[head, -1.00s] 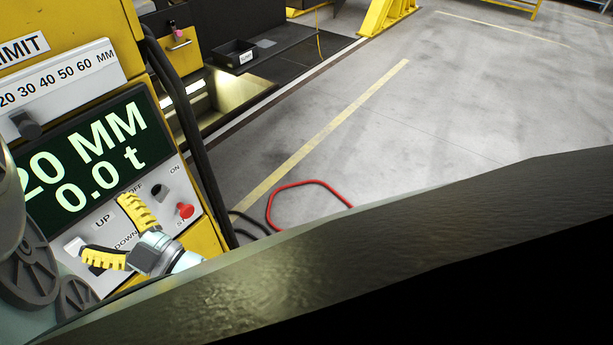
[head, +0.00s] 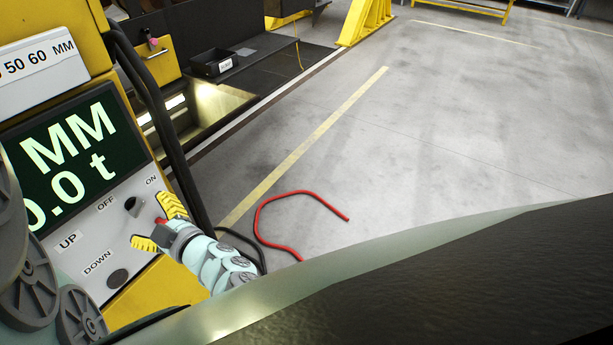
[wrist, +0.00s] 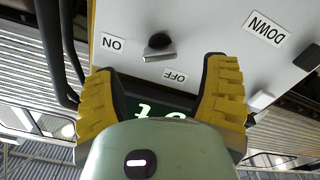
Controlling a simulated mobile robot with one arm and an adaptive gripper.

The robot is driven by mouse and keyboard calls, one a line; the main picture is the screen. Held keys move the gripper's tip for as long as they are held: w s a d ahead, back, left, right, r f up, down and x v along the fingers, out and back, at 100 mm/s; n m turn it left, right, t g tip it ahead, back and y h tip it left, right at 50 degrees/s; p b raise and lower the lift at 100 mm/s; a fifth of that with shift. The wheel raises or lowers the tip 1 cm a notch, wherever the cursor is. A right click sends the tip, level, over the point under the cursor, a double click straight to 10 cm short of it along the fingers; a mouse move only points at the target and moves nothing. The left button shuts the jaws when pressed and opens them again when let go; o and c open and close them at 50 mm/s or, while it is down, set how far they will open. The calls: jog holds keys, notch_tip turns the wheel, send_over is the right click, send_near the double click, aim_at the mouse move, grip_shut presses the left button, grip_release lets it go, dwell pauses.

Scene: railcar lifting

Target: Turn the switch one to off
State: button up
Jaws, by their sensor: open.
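The switch is a dark rotary knob (head: 132,205) on the pale control panel (head: 85,222), between the OFF label (head: 105,203) and the ON label (head: 152,180). In the wrist view the knob (wrist: 159,46) lies between and beyond the fingertips, with ON to its left and OFF below right. I cannot tell for sure which label it points to. My gripper (head: 160,223) has yellow ribbed fingers, spread open and empty, in front of the panel's right part. It also shows in the wrist view (wrist: 160,66), apart from the knob.
A red button (head: 161,221) is mostly hidden by my gripper. UP (head: 68,241) and DOWN (head: 97,262) labels are lower left, with a dark button (head: 117,277). The display (head: 65,150) is above. Black cables (head: 160,110) run along the cabinet's right side. Floor to the right is mostly clear.

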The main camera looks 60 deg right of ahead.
aim_at(141, 211)
jog(key=w, duration=0.5)
jog(key=shift+w+a, duration=0.15)
jog(key=shift+b, duration=0.3)
jog(key=c, duration=1.2)
